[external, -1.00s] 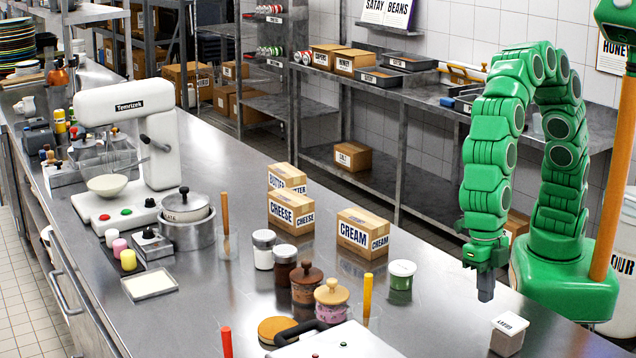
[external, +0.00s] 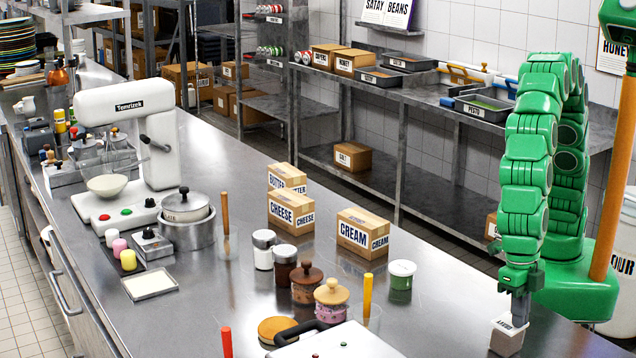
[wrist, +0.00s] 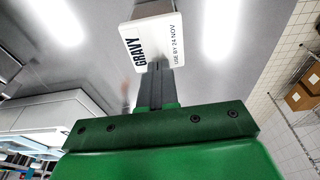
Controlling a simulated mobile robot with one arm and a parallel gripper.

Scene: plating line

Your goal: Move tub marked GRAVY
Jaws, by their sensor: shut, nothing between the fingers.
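The tub marked GRAVY (external: 508,337) stands on the steel counter near its front right edge, small and square with a white lid. In the wrist view its lid (wrist: 152,40) shows the word GRAVY and a use-by date. My gripper (external: 519,310) is just above the tub, fingers pointing down. In the wrist view the fingers (wrist: 158,72) are together with nothing between them and reach to the lid's edge. I cannot tell whether they touch the lid.
On the steel counter (external: 440,310), a green-filled jar (external: 401,275) stands left of the tub. CREAM (external: 363,232) and CHEESE (external: 291,211) cartons, lidded jars and a white board (external: 330,345) are farther left. The counter between the green jar and the tub is clear.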

